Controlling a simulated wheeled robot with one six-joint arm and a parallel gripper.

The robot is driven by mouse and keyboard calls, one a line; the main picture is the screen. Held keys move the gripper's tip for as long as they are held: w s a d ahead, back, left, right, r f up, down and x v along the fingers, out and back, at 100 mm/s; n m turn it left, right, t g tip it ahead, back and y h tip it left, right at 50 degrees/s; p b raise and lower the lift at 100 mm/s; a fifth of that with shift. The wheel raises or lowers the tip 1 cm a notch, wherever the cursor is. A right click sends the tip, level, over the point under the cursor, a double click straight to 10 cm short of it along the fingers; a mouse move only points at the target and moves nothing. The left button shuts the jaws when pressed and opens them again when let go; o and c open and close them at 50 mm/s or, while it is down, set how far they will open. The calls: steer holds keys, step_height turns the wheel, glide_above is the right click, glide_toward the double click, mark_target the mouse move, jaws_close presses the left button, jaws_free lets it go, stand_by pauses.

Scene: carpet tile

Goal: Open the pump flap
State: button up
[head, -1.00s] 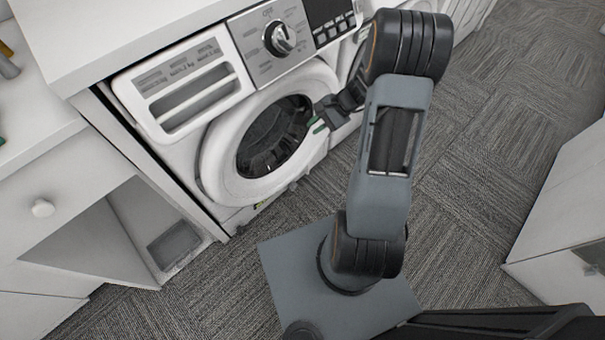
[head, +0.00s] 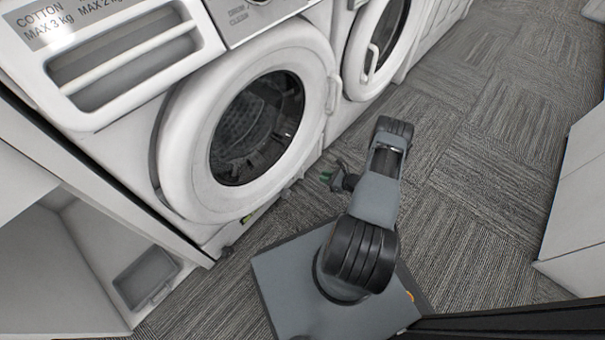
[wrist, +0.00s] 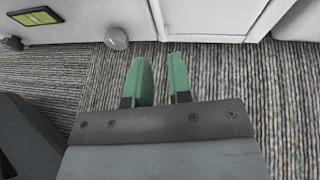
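The washing machine (head: 172,130) with its round glass door stands at the left in the head view. At its bottom front edge is a small yellowish spot (head: 247,217), too small to make out. In the wrist view a yellow-green rectangle with a dark border (wrist: 37,16) is at the top left of the white front. A round grey knob (wrist: 116,38) is low on that front. I cannot tell for sure which part is the pump flap. My gripper (wrist: 159,62), with green fingers, is open and empty, low above the carpet in front of the machine; it also shows in the head view (head: 328,178).
A second white machine (head: 375,45) stands to the right of the first. An open cabinet with a grey tray (head: 146,279) is at the left. White cabinets (head: 572,215) stand at the right edge.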

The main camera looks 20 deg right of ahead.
steer(key=b+x, duration=0.4)
steer(key=x, duration=0.7)
steer(key=shift+w+a+f, duration=0.15)
steer(key=shift+w+a, duration=0.05)
steer(key=shift+a, duration=0.05)
steer(key=shift+c, duration=0.3)
jaws_close()
